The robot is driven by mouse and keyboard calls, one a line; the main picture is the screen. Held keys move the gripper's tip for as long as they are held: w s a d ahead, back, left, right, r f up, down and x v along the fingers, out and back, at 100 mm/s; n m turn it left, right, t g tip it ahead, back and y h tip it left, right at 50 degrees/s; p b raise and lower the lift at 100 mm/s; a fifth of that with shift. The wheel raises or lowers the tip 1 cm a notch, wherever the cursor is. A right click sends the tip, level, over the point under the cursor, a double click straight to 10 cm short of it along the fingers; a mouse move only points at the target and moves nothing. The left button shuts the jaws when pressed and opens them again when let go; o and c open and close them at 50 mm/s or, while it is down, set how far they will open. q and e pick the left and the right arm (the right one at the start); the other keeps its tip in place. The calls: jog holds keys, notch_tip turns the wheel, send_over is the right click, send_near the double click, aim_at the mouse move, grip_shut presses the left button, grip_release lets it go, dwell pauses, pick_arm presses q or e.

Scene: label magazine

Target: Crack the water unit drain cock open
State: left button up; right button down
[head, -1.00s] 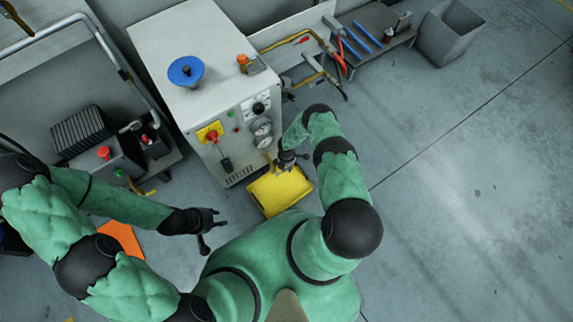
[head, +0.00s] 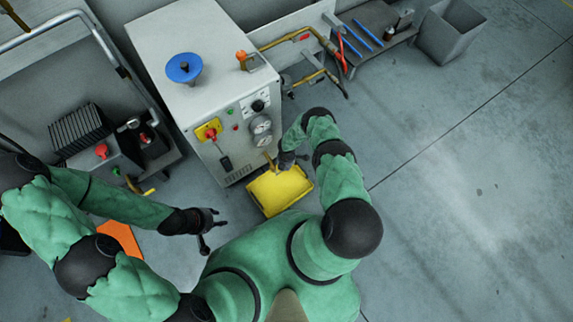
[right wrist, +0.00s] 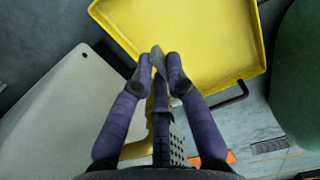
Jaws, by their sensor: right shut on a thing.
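The water unit (head: 200,60) is a pale box-shaped cabinet at the centre top of the head view. Its brass drain cock (head: 268,158) sits low on the front face, above a yellow tray (head: 265,199) on the floor. My right gripper (head: 287,163) is at the cock. In the right wrist view, my right gripper's fingers (right wrist: 157,74) are closed around the cock's grey lever end, with brass (right wrist: 157,100) showing behind; the fingers partly hide it. I cannot tell the lever's exact angle. My left gripper (head: 206,228) is open and empty, away from the unit.
The unit carries a blue funnel (head: 184,68), a red knob on a yellow plate (head: 209,130) and gauges (head: 261,125). Brass pipes (head: 290,41) run at its right. A dark cart (head: 110,165) stands left. An orange sheet (head: 121,238) lies on the floor. Floor to the right is clear.

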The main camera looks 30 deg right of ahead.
jog(key=shift+s+a+r+h+p, duration=0.15)
jog(key=shift+r+h+p, duration=0.2)
jog(key=shift+p, duration=0.7)
jog(key=shift+w+a+r+h+p, duration=0.15)
jog(key=shift+h+p, duration=0.3)
jog(key=shift+p, duration=0.6)
jog(key=shift+a+r+h+p, duration=0.1)
jog(key=shift+r+h+p, duration=0.05)
jog(key=shift+h+p, duration=0.4)
jog(key=c, duration=1.2)
grip_release()
jog(key=shift+v, duration=6)
jog(key=shift+s, duration=0.15)
